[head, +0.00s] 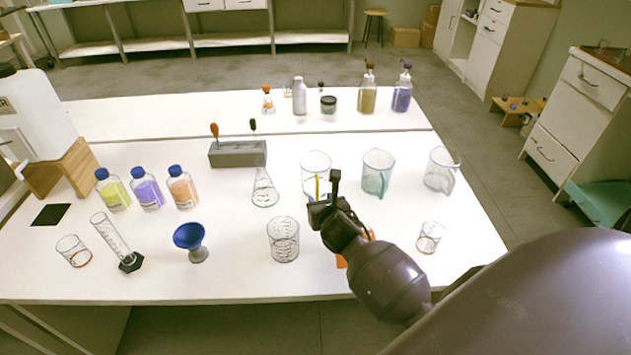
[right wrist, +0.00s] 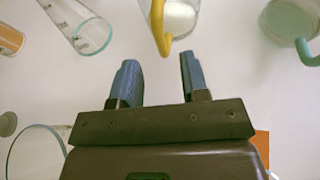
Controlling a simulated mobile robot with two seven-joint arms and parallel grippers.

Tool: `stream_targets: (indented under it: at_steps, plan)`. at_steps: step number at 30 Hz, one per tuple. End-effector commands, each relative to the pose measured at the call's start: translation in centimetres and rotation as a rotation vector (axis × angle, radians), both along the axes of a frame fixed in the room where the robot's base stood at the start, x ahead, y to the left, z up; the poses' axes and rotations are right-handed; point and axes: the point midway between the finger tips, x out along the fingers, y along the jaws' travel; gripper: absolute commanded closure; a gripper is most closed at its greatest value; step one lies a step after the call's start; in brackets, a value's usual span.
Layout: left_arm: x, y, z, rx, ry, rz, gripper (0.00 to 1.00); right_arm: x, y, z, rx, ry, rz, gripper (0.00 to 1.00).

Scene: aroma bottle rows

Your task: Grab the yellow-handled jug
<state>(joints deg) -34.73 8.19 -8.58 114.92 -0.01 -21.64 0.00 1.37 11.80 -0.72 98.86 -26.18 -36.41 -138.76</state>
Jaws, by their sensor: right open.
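The yellow-handled jug (head: 313,168) is a clear glass beaker-like jug standing upright on the white table in the head view, right of the conical flask. Its yellow handle (right wrist: 158,28) points toward my right gripper in the right wrist view, with pale contents or base visible behind it. My right gripper (right wrist: 157,68) is open and empty. Its two blue-grey fingers lie just short of the handle, one on each side of its line, apart from it. In the head view my right gripper (head: 325,198) partly covers the jug's lower part. My left gripper is not in view.
A teal-handled jug (head: 377,172) and another jug (head: 440,168) stand to the right. A conical flask (head: 264,190) is to the left, a measuring beaker (head: 283,240) in front-left, and a small beaker (head: 429,237) front-right. An orange object is partly hidden under my right arm.

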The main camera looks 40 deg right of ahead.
Motion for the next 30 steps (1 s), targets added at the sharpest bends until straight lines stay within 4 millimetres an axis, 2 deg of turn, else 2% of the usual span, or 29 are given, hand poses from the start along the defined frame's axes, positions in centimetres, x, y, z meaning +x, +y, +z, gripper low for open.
stream_targets:
  at_steps: [12,21,22,30]
  plan:
    - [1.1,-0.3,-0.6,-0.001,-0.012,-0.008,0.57,4.2,-1.7,-1.5,0.002,0.000,-0.001,0.59]
    - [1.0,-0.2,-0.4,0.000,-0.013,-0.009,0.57,4.6,-1.9,-1.5,0.000,-0.001,0.001,0.59]
    - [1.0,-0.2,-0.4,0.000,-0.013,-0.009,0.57,4.6,-1.9,-1.5,0.000,-0.001,0.001,0.60]
    - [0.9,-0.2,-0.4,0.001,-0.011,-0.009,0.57,4.6,-1.9,-1.5,0.000,-0.001,0.001,1.00]
